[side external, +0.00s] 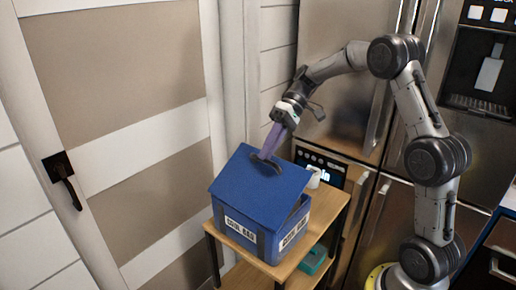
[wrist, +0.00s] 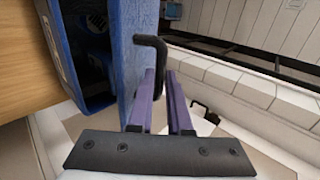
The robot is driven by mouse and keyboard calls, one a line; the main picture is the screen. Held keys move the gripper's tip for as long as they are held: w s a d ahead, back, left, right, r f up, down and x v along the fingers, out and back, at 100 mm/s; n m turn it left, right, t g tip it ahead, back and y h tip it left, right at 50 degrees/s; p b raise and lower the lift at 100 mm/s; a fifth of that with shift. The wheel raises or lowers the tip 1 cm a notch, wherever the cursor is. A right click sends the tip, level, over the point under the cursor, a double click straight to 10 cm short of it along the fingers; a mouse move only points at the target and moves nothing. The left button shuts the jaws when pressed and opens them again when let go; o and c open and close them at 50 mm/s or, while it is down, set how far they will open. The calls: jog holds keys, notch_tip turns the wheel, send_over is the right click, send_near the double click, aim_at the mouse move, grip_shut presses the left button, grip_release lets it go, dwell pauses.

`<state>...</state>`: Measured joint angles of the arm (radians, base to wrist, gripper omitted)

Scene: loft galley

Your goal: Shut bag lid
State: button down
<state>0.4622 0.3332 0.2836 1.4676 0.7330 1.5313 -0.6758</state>
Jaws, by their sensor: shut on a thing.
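The blue cool bag (side external: 240,237) stands on a small wooden table. Its blue lid (side external: 245,182) is tilted, partly open, with a dark gap below its right edge. A dark handle (side external: 272,166) sits near the lid's upper edge. My gripper (side external: 268,154), with purple fingers, reaches down to this handle and is shut on it. In the wrist view, the black bent handle (wrist: 150,43) runs down between the gripper's fingers (wrist: 167,75). The lid's edge (wrist: 128,50) stands beside them, and the bag's dark inside (wrist: 90,40) shows at left.
The wooden table (side external: 327,215) has a white cup-like item (side external: 314,181) behind the bag and a teal object (side external: 315,262) on its lower shelf. A door with a dark handle (side external: 62,180) is at left. Steel appliances (side external: 345,85) stand close behind and at right.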

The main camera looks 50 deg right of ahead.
jog(key=shift+y, duration=0.8)
jog(key=shift+s+d+f, duration=0.1)
jog(key=shift+d+f, duration=0.7)
jog(key=shift+f, duration=0.6)
jog(key=shift+w+d+f, duration=0.1)
jog(key=shift+d+f, duration=0.75)
jog(key=shift+f, duration=0.55)
jog(key=shift+s+d+f, duration=0.1)
jog(key=shift+d+f, duration=0.7)
jog(key=shift+f, duration=0.6)
jog(key=c, duration=0.8)
grip_release()
jog(key=shift+c, duration=0.2)
jog(key=shift+a, duration=0.1)
jog(key=v, duration=0.8)
jog(key=shift+r, duration=0.2)
jog(key=shift+a, duration=0.1)
